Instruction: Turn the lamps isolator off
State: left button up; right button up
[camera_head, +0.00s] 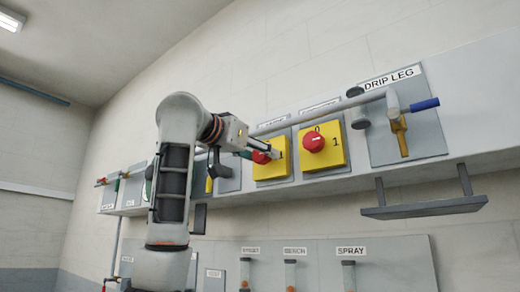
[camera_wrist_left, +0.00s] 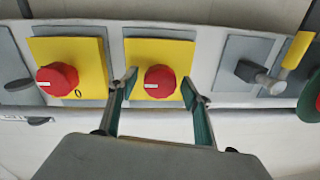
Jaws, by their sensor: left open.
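Two isolators with red knobs on yellow plates are on the wall panel. The right isolator (camera_head: 325,146) has its 0 at the top and 1 at the right. The left isolator (camera_head: 270,170) is partly hidden by my left gripper (camera_head: 266,151). The small labels above both are too blurred to read, so I cannot tell which is the lamps one. In the left wrist view, which looks upside down, my open left gripper (camera_wrist_left: 160,88) has a finger on each side of the left isolator's red knob (camera_wrist_left: 159,81). Its white mark points left there. Contact cannot be told.
A grey shelf (camera_head: 425,208) juts out below. A yellow lever (camera_wrist_left: 299,50) is beside the left isolator. A lower panel (camera_head: 395,262) carries several labelled fittings.

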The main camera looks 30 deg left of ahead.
pick_arm(q)
jog(key=shift+w, duration=0.3)
jog(key=c, duration=1.1)
pick_arm(e)
jog(key=shift+s+d+f, duration=0.1)
jog(key=shift+d+f, duration=0.15)
jog(key=shift+d, duration=0.1)
